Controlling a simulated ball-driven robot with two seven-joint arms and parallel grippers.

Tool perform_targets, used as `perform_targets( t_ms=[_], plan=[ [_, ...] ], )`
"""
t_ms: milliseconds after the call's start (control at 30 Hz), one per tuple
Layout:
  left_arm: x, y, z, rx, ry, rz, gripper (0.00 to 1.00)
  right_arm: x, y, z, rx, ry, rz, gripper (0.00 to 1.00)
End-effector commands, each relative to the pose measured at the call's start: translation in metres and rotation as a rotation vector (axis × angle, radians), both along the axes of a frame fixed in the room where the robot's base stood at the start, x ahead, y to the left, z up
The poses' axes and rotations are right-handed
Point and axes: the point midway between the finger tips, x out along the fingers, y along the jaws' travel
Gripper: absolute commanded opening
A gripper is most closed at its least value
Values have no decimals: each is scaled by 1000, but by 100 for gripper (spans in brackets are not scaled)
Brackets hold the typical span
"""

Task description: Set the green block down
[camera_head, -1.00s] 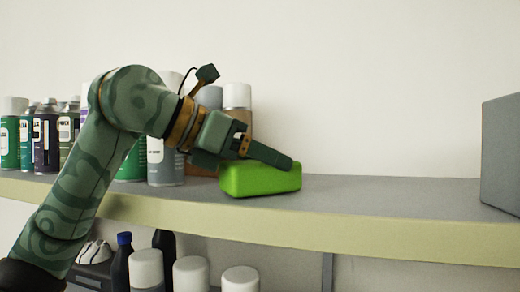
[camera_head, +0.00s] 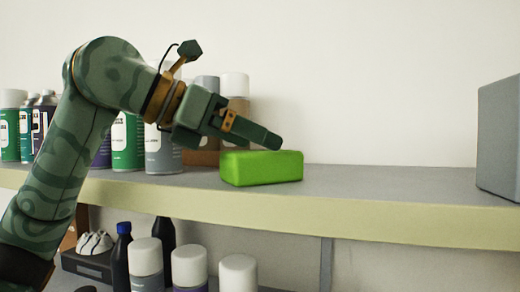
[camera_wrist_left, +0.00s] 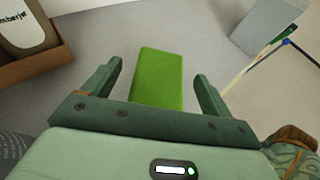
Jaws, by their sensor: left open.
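The green block (camera_head: 262,168) rests on the upper shelf (camera_head: 350,182), close to its front edge, in the head view. My left gripper (camera_head: 262,137) is just above and to the left of the block in that view. In the left wrist view the green block (camera_wrist_left: 158,80) lies between the two spread fingers of the left gripper (camera_wrist_left: 158,80), with a gap on each side. The left gripper is open and does not hold the block. My right gripper is not in view.
Several spray cans (camera_head: 163,150) stand on the shelf left of the block. A grey box (camera_head: 499,138) stands at the right end. The shelf between block and box is clear. Bottles and cans (camera_head: 145,262) stand on a lower shelf.

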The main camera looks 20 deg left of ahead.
Motion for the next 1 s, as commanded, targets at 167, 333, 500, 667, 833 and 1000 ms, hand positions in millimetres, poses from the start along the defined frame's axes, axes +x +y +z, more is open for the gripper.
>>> perform_targets(
  t_ms=[167,333,500,667,833,1000],
  plan=[
    [-28,31,15,-1,-4,6,85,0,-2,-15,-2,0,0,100],
    [-48,52,28,0,-2,4,85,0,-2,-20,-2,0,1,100],
    [-57,61,34,0,0,1,85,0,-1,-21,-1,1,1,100],
    [-58,62,35,1,1,0,85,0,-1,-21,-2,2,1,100],
    [-58,62,35,0,0,0,85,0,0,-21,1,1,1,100],
    [-58,62,35,0,0,0,85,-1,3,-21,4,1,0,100]
  ],
)
